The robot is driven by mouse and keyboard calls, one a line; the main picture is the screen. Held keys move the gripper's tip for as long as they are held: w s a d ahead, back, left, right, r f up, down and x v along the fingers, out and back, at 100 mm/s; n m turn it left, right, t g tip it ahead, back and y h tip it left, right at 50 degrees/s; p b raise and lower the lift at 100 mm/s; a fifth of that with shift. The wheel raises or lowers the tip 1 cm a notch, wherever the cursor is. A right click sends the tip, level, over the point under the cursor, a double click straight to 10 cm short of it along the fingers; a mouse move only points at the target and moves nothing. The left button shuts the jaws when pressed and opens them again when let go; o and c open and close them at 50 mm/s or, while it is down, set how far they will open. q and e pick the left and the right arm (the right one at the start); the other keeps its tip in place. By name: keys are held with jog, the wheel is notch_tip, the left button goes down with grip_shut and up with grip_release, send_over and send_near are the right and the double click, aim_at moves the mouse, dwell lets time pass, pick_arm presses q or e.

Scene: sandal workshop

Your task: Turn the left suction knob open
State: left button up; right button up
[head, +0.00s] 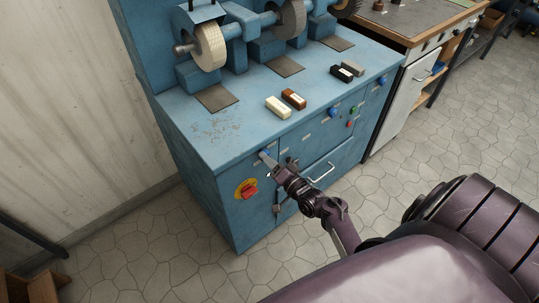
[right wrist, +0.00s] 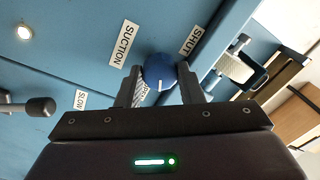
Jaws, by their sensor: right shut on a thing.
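The left suction knob (right wrist: 159,68) is round and blue with a short white line on its face. In the right wrist view it sits between the two dark fingers of my right gripper (right wrist: 160,80), which is shut on it. A SUCTION label (right wrist: 123,44) is on the left of the knob and a SHUT label (right wrist: 191,41) on its right. Another label, partly hidden by a finger, shows just below left. In the head view my right gripper (head: 270,161) is at the upper left of the blue cabinet front (head: 236,215). My left gripper is not in view.
A red switch on a yellow plate (head: 247,189) is below left of the gripper. A drawer handle (head: 322,173) is to its right. Another blue knob (head: 334,112) is farther along. White (head: 278,107) and brown (head: 294,99) blocks lie on top, before the polishing wheels (head: 209,47).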

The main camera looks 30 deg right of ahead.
jog(key=m+p, duration=0.2)
jog(key=m, duration=0.2)
jog(key=shift+a+m, duration=0.1)
jog(key=shift+m, duration=0.3)
dwell(0.4)
jog(key=o, duration=1)
jog(key=s, duration=0.7)
jog(key=shift+s+d+f, duration=0.2)
jog(key=shift+s+d, duration=0.1)
jog(key=shift+s, duration=0.1)
